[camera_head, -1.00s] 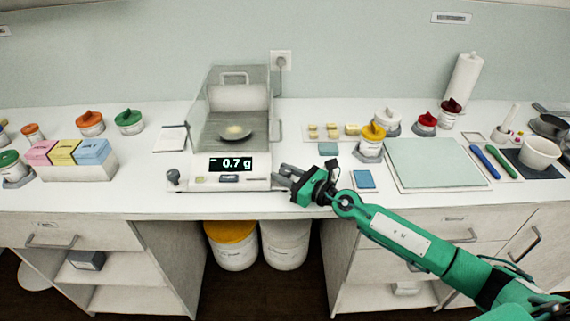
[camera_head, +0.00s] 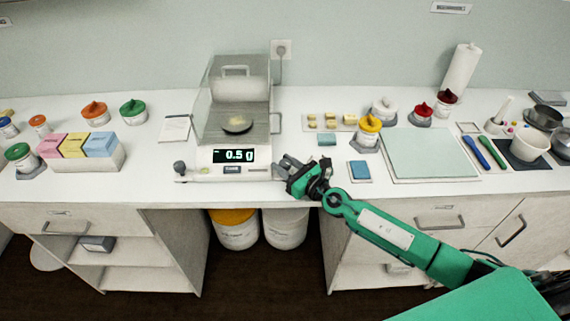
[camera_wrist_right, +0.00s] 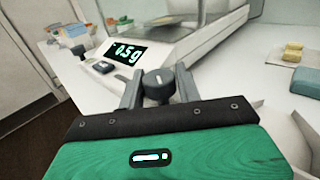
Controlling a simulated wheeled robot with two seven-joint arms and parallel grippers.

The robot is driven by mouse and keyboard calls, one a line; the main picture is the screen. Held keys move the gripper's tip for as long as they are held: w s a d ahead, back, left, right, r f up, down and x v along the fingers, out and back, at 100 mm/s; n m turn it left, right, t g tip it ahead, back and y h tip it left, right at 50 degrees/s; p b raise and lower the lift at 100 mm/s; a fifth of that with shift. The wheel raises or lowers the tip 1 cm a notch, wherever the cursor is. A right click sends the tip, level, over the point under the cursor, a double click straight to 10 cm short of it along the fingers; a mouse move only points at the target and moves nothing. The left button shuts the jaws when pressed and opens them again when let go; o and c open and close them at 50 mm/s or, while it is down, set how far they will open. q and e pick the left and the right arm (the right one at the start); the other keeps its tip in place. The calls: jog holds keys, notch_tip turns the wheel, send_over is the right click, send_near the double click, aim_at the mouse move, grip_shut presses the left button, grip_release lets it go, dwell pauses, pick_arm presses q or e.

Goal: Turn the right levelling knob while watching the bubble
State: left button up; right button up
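The balance (camera_head: 202,173) stands on the bench with its clear draft shield; its display (camera_head: 235,156) reads about 0.5 g, perhaps with a minus sign. The left levelling knob (camera_head: 180,167) is grey and free. The right levelling knob (camera_wrist_right: 158,86), dark with a white mark, sits between the fingers of my right gripper (camera_wrist_right: 158,88), which look closed against both its sides. In the head view my right gripper (camera_head: 283,170) is at the balance's front right corner and hides that knob. The bubble cannot be made out. My left gripper is out of view.
A blue block (camera_head: 359,170), a yellow-lidded jar (camera_head: 369,131) and a pale green mat (camera_head: 430,154) lie to the right. A box of coloured packs (camera_head: 80,160) stands left. The bench's front edge is close to the gripper.

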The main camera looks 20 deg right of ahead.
jog(key=shift+o, duration=1.4)
jog(key=shift+s, duration=0.15)
jog(key=b+v, duration=0.4)
jog(key=v, duration=0.9)
jog(key=shift+s, duration=0.2)
jog(key=shift+d, duration=0.15)
